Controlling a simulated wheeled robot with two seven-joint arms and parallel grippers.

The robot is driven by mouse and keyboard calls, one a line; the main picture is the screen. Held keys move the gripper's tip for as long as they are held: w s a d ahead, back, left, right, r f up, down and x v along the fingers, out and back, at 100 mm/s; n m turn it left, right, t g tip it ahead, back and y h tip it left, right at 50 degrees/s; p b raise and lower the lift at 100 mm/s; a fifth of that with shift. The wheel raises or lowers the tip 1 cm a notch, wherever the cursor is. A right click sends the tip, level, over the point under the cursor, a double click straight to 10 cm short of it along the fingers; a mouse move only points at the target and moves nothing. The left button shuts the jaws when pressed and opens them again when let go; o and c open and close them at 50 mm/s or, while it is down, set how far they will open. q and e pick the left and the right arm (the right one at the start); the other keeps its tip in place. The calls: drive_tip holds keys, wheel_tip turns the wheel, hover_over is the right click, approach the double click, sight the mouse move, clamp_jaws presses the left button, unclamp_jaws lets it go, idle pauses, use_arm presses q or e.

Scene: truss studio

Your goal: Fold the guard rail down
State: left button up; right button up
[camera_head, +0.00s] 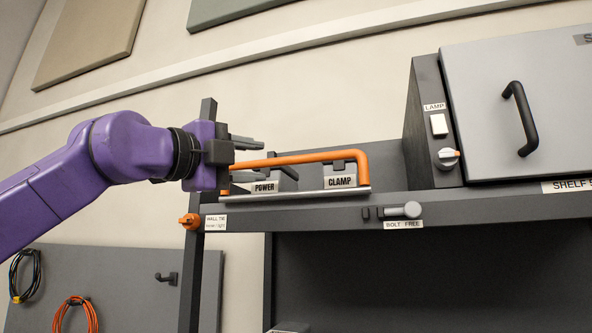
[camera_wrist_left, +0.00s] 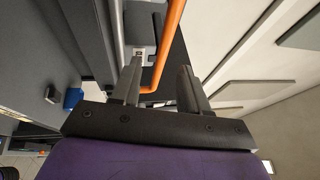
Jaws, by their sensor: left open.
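The orange guard rail (camera_head: 320,155) stands up in front of the POWER and CLAMP blocks on the shelf edge, its right end bending down at a corner. The gripper is open, and I cannot tell whether a finger touches the rail. My right gripper is not in view.
The POWER block (camera_head: 264,187) and CLAMP block (camera_head: 340,181) sit behind the rail. A BOLT FREE bolt (camera_head: 405,210) is below right. An orange WALL TIE knob (camera_head: 189,221) is on the post at left. A grey cabinet with a black handle (camera_head: 521,118) stands right.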

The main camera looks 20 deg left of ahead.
sight(286, 159)
use_arm(q)
drive_tip(key=p+x, duration=0.3)
drive_tip(key=x, duration=0.2)
drive_tip(key=p+x, duration=0.3)
drive_tip(key=x, duration=0.1)
drive_tip(key=shift+w+d+r, duration=0.2)
drive_tip(key=shift+d+r, duration=0.1)
drive_tip(key=shift+d, duration=0.05)
drive_tip(key=shift+s+a, duration=0.1)
drive_tip(key=shift+s, duration=0.3)
clamp_jaws()
